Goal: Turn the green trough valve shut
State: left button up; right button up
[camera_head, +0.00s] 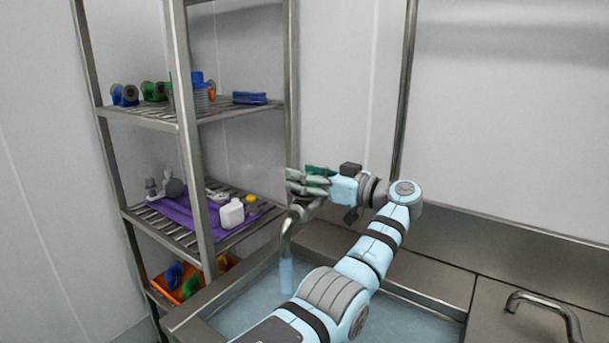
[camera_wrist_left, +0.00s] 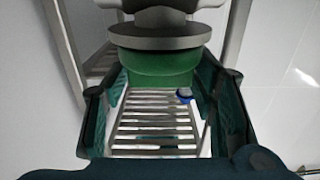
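The green trough valve (camera_head: 318,170) is mostly hidden by my left gripper in the head view, above the steel spout (camera_head: 290,232). A pale blue stream (camera_head: 286,276) runs from the spout into the water below. My left gripper (camera_head: 306,182) is at the valve, its fingers spread. In the left wrist view the valve's green ring (camera_wrist_left: 160,66) sits under a grey round part, between the two open fingers (camera_wrist_left: 160,100). I cannot tell whether the fingers touch it. My right gripper is not in view.
A steel shelf rack (camera_head: 184,125) stands at the left with bottles, spools and a purple mat (camera_head: 176,211). The trough (camera_head: 205,297) holds water. A metal handle (camera_head: 545,304) is on the steel counter (camera_head: 490,316) at the right.

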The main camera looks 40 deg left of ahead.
pick_arm(q)
jog(key=c, duration=0.7)
